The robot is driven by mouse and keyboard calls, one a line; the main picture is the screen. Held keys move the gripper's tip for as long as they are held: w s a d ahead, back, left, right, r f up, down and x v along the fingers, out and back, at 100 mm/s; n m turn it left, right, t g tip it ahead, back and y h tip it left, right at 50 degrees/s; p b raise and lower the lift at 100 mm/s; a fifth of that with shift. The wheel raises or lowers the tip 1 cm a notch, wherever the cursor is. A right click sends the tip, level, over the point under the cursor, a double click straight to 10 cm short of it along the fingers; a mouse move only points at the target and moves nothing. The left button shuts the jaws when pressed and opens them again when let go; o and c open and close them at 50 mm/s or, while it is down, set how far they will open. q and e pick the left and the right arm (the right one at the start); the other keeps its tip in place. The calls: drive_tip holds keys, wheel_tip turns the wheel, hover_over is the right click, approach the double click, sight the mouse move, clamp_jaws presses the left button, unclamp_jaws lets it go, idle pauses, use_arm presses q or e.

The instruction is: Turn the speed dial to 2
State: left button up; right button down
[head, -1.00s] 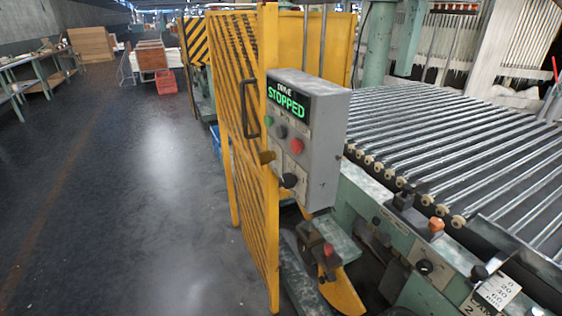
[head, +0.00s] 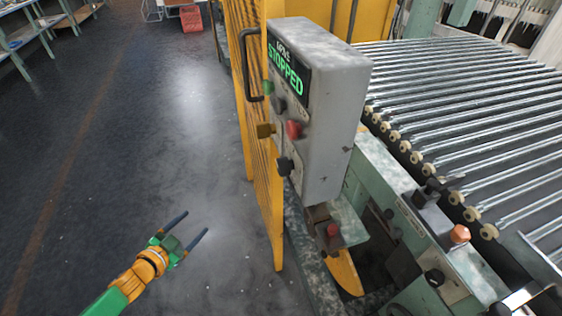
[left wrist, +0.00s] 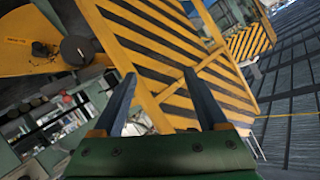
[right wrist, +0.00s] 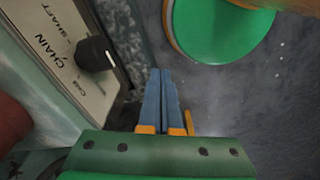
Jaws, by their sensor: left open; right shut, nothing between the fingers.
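A grey control box (head: 335,90) is fixed beside the yellow gate in the head view. Its screen (head: 286,72) reads STOPPED in green. A black knob (head: 285,166) sits low on its face and looks like the speed dial. Its scale and setting are too small to read. My left gripper (head: 197,222) is open and empty, below and left of the box, well apart from the knob. It also shows in the left wrist view (left wrist: 160,75), facing the striped gate. My right gripper (right wrist: 161,72) is shut and empty; I cannot make it out in the head view.
The yellow gate (head: 262,190) with its dark handle (head: 250,62) stands left of the box. A roller bed (head: 460,120) and green machine frame are at the right. A black selector knob (right wrist: 96,54) marked CHAIN and SHAFT is near my right gripper.

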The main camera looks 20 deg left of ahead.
use_arm(q)
drive_tip(key=w+d+r+m+t+h, duration=0.1)
drive_tip(key=w+d+r+m+h, duration=0.1)
drive_tip(key=r, duration=0.3)
drive_tip(key=w+d+r+m+t+h, duration=0.1)
drive_tip(key=d+r+m+h, duration=0.1)
drive_tip(key=r, duration=0.4)
drive_tip(key=m+g+h, duration=0.4)
drive_tip(key=m+h, duration=0.5)
approach(278, 169)
drive_tip(key=x, duration=0.2)
drive_tip(key=shift+n, duration=0.3)
drive_tip(key=x, duration=0.1)
drive_tip(key=p+x, duration=0.1)
drive_tip(key=x, duration=0.2)
drive_tip(key=shift+w+d+r+p, duration=0.25)
drive_tip(key=shift+d+r+p, duration=0.05)
drive_tip(key=shift+d+r, duration=0.1)
drive_tip(key=shift+w+d+f, duration=0.2)
drive_tip(key=shift+w+d, duration=0.25)
drive_tip(key=shift+d, duration=0.15)
clamp_jaws()
